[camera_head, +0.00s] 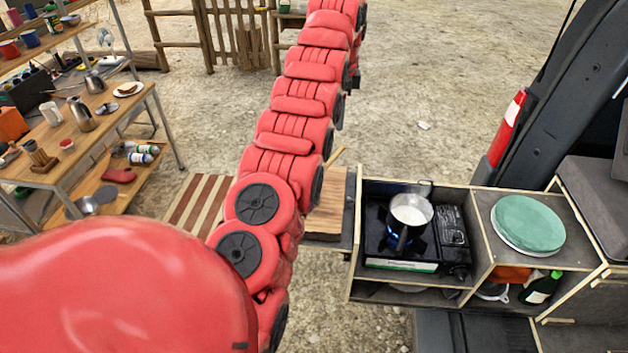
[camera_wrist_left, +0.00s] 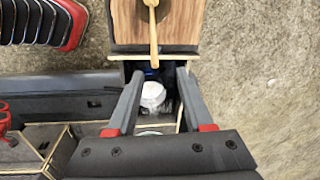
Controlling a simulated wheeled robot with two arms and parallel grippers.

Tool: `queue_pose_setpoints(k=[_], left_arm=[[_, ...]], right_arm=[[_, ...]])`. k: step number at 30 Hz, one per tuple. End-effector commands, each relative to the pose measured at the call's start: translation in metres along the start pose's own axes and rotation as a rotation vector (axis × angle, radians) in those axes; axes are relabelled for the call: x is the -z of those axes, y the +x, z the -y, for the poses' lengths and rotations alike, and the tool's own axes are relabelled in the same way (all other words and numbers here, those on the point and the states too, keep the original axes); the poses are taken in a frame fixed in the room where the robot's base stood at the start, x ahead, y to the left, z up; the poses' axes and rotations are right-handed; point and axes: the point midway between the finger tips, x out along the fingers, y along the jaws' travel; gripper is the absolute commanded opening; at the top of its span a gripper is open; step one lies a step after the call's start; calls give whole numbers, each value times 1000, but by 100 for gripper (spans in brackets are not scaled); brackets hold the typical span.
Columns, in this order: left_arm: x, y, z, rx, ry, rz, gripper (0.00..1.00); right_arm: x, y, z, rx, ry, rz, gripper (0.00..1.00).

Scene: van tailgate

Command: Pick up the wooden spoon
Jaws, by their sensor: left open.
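The wooden spoon (camera_wrist_left: 153,32) lies on a wooden board (camera_wrist_left: 180,25) at the top of the left wrist view. Its handle runs down over the board's edge toward the space between my left gripper's fingers. In the head view a short part of the spoon (camera_head: 337,155) shows beside my red arm, which hides the rest. My left gripper (camera_wrist_left: 159,74) is open, with nothing between its fingertips. The spoon appears ahead of the fingers, and the gap in depth is unclear. My left gripper is out of sight in the head view. My right gripper is not in view.
A pot with white contents (camera_head: 411,209) stands on a camp stove (camera_head: 400,264) with a blue flame, right of the board (camera_head: 326,215). A wooden table (camera_head: 100,125) with mugs and kettles stands left.

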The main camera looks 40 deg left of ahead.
Motion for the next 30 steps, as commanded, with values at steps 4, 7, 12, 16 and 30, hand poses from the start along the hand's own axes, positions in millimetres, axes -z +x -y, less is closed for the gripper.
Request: queue_pose_setpoints(k=[4,7,12,16,30], left_arm=[[-6,3,-11,-38,13,12,52],[-7,27,-12,-38,13,12,52],[-7,70,-13,-37,13,12,52],[-8,97,-14,-38,9,13,52],[-5,124,-13,-34,10,11,52]], right_arm=[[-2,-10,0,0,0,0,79],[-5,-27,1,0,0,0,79],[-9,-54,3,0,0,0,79],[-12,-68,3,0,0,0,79],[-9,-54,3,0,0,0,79]])
